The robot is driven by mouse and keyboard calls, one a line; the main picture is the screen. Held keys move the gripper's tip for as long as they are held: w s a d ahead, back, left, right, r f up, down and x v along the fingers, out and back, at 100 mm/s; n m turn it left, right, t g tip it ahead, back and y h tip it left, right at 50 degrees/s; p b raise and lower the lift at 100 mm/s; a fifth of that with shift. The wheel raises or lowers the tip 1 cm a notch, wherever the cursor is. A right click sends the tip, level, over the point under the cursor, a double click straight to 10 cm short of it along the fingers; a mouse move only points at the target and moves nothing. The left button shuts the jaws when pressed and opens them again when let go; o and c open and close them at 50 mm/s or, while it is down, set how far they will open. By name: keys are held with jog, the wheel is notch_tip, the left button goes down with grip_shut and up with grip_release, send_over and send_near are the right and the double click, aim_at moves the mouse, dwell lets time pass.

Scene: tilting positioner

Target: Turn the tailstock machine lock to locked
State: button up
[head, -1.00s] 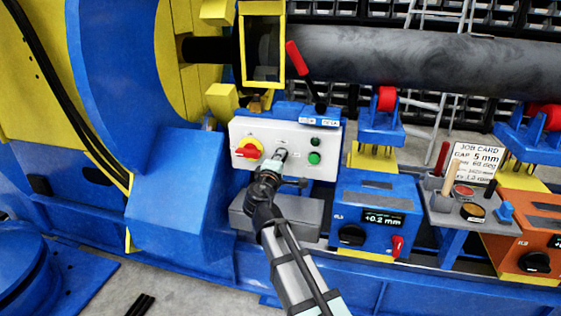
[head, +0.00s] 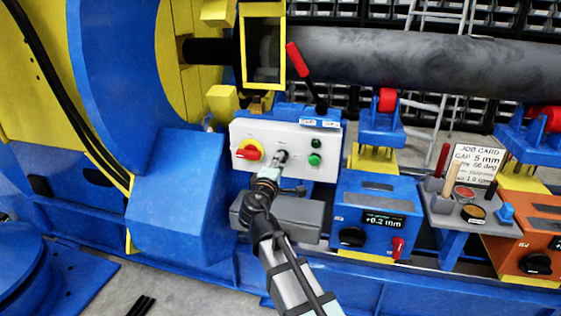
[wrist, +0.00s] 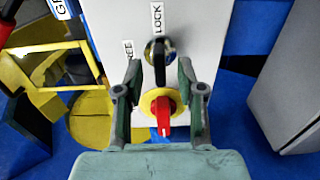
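The tailstock machine lock is a black knob with a metal collar (wrist: 158,52) on the light panel (head: 238,130). In the wrist view its dark handle runs up and down in the picture, in line with the LOCK label (wrist: 157,18); the FREE label (wrist: 128,50) is to its left. I cannot tell which end of the handle is the pointer. The knob also shows in the head view (head: 282,156), just beyond my gripper. My gripper (wrist: 160,68) is open, one finger on each side of the handle, with gaps visible and nothing held.
A red-and-yellow rotary switch (head: 249,152) is left of the lock, and a green button (head: 314,160) is right of it. A red-handled lever (head: 298,59) rises above the panel. A grey box (head: 290,218) lies below, and a blue control box (head: 375,200) stands to the right.

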jog(key=s+a, duration=0.1)
jog(key=s, duration=0.7)
jog(key=shift+s+a, duration=0.25)
jog(key=shift+a, duration=0.1)
